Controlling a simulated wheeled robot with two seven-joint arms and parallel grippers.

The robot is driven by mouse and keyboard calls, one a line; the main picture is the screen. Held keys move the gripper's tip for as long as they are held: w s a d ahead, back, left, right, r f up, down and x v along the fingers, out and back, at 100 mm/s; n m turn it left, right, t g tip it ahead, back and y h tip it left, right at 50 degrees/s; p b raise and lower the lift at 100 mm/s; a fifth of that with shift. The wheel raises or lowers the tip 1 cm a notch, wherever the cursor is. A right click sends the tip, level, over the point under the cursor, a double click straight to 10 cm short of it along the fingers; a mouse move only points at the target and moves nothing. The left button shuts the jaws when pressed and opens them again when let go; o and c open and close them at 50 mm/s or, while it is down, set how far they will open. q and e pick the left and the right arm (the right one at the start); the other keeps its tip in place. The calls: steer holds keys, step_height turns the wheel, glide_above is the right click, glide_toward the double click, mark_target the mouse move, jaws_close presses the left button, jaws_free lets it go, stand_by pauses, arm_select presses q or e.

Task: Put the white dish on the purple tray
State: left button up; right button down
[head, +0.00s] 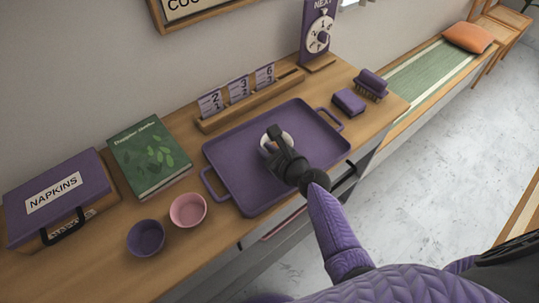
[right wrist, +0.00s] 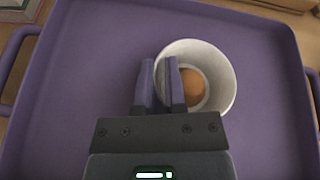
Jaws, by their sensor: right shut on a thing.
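The white dish (head: 289,140) is a small round bowl over the middle of the purple tray (head: 238,160). In the right wrist view the dish (right wrist: 222,72) shows from above, with an orange-brown round patch inside. My right gripper (head: 275,133) is shut on the dish's rim; in the right wrist view its fingers (right wrist: 160,80) pinch the left side of the wall. I cannot tell whether the dish's base touches the tray. The tray has a raised rim and two side handles. My left gripper is not in view.
A purple bowl (head: 146,238) and a pink bowl (head: 188,210) stand left of the tray. Behind are a green book (head: 150,155), a napkin box (head: 55,200) and a number-card rack (head: 245,98).

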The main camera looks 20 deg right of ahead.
steer(key=shift+f+p, duration=0.1)
steer(key=shift+p, duration=0.2)
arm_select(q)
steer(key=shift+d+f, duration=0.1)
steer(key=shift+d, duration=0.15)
arm_select(e)
steer(key=c, duration=1.1)
jaws_free()
steer(key=shift+f, duration=0.15)
steer(key=o, duration=0.4)
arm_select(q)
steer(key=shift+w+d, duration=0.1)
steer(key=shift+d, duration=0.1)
